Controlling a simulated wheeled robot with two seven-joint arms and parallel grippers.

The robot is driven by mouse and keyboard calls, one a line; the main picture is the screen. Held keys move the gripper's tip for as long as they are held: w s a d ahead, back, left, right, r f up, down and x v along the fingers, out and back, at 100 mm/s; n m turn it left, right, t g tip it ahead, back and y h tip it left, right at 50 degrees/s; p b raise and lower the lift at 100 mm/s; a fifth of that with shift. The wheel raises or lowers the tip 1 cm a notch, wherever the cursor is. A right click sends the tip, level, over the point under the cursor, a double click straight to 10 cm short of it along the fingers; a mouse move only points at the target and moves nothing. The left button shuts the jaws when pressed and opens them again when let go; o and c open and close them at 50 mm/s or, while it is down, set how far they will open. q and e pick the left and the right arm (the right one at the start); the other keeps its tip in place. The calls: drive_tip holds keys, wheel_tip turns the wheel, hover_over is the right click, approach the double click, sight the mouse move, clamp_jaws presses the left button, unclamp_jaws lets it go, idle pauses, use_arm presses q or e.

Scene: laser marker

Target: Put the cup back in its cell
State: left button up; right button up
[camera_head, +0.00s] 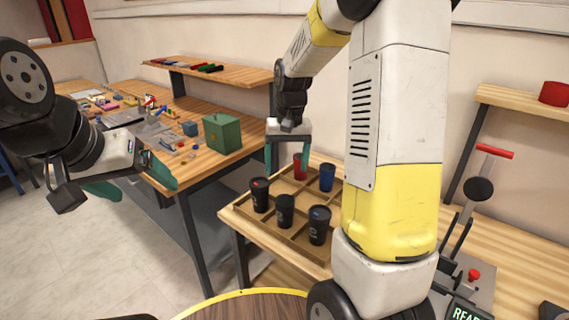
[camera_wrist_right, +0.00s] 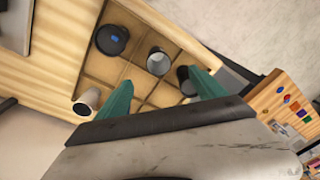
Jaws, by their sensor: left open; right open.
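My right gripper (camera_head: 287,171) is open above the far side of the divided wooden tray (camera_head: 242,208), pointing down. My left gripper (camera_head: 125,187) is open, away from the tray.
A green box (camera_head: 222,133) and small coloured parts lie on the bench behind left. A lever press with a red handle (camera_head: 494,151) stands at the right. My right arm hides part of the tray's right side.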

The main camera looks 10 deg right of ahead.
drive_tip(key=s+r+t, duration=0.1)
drive_tip(key=s+r, duration=0.3)
drive_tip(key=s, duration=0.3)
drive_tip(key=s+a+r+n+t+y, duration=0.1)
drive_tip(key=s+r+t, duration=0.1)
drive_tip(key=s+r, duration=0.2)
drive_tip(key=s+a+r+t, duration=0.1)
drive_tip(key=s+r, duration=0.3)
drive_tip(key=s, duration=0.6)
drive_tip(key=shift+s+r+n+t+y, duration=0.3)
drive_tip(key=shift+s+n+t+y, duration=0.1)
drive_tip(key=shift+t, duration=0.3)
